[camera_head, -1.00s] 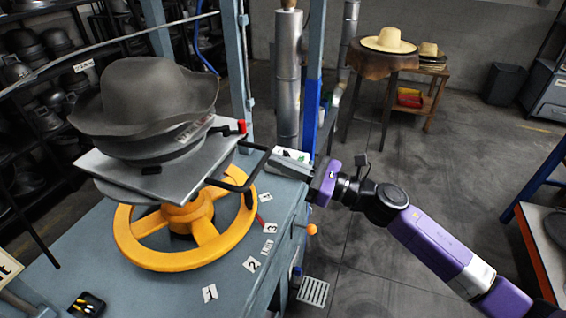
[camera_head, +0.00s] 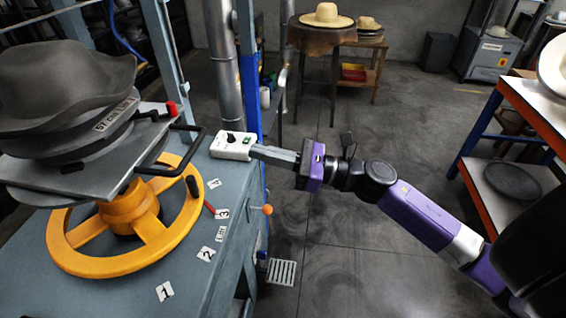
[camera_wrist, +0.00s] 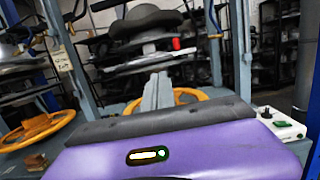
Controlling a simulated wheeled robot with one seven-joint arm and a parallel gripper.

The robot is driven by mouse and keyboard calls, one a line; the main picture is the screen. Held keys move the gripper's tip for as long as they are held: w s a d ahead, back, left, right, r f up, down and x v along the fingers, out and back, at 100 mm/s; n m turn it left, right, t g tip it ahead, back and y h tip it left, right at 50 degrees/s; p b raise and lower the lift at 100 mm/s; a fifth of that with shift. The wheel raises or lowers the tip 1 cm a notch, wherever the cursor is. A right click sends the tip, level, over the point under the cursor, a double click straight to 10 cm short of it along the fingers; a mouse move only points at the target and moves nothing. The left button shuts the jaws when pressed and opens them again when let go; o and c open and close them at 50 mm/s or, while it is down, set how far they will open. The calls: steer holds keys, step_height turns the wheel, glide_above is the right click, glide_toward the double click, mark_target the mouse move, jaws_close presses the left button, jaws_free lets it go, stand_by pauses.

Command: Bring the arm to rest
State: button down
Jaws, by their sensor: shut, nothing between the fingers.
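My gripper (camera_head: 254,152) is shut and empty at the end of my purple and black arm, which reaches in from the lower right. In the head view its fingertips appear at the right edge of a white control box (camera_head: 231,148) with a black knob and green button; I cannot tell if they touch. In the wrist view the closed grey fingers (camera_wrist: 157,92) point towards the hat press, and the control box (camera_wrist: 280,123) is to the right.
The press holds a grey felt hat (camera_head: 62,85) above a yellow handwheel (camera_head: 125,250) on a blue-grey bench (camera_head: 190,285). An orange-edged shelf rack (camera_head: 535,120) stands at the right. A table with a straw hat (camera_head: 326,16) is at the back. Open floor lies between.

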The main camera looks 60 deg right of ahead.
steer(key=shift+b+v, duration=0.5)
steer(key=shift+v, duration=1.55)
